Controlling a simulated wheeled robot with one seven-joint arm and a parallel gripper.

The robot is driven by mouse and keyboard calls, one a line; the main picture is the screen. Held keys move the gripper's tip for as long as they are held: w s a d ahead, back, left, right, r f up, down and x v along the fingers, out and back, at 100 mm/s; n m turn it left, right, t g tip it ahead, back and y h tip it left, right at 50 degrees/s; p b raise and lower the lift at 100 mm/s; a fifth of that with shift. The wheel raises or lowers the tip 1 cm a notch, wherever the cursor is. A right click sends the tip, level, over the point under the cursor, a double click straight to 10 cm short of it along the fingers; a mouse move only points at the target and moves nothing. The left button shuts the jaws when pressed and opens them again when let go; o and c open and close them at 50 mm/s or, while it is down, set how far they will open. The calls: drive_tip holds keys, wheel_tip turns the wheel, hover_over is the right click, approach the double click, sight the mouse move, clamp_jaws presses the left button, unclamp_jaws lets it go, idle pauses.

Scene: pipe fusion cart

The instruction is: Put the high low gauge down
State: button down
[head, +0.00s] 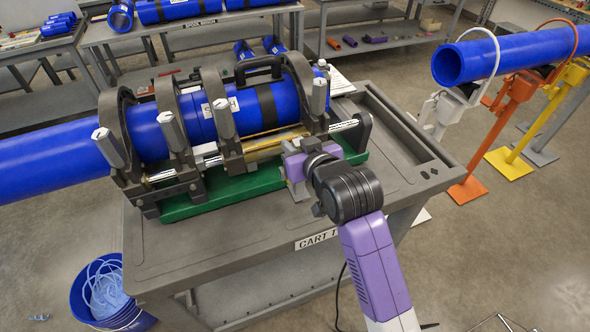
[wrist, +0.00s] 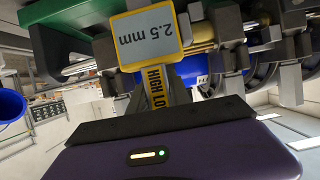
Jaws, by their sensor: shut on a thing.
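The high low gauge shows in the wrist view as a plate (wrist: 149,37) reading "2.5 mm", with a yellow strip (wrist: 158,85) lettered "HIGH LO" below it. The picture is upside down there. My gripper (wrist: 165,92) is shut on the gauge. In the head view, my gripper (head: 297,172) is at the front right of the fusion machine, over the cart top near the end of the green base (head: 235,188). The gauge is hard to make out there. I cannot tell whether it touches anything.
The cart (head: 240,238) carries the clamp machine with a blue pipe (head: 60,160) through its rings. The cart top is bare at front and right. Pipe stands (head: 505,125) hold another blue pipe (head: 515,55) at right. A blue bucket (head: 85,302) stands at lower left.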

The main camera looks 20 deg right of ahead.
wheel_tip(320, 180, down, 9)
drive_tip(key=shift+r+p, duration=0.2)
drive_tip(key=shift+p, duration=0.15)
drive_tip(key=shift+f, duration=0.2)
drive_tip(key=c, duration=1.2)
unclamp_jaws()
drive_tip(key=b+v, duration=0.1)
drive_tip(key=v, duration=1.1)
drive_tip(key=shift+r, duration=0.2)
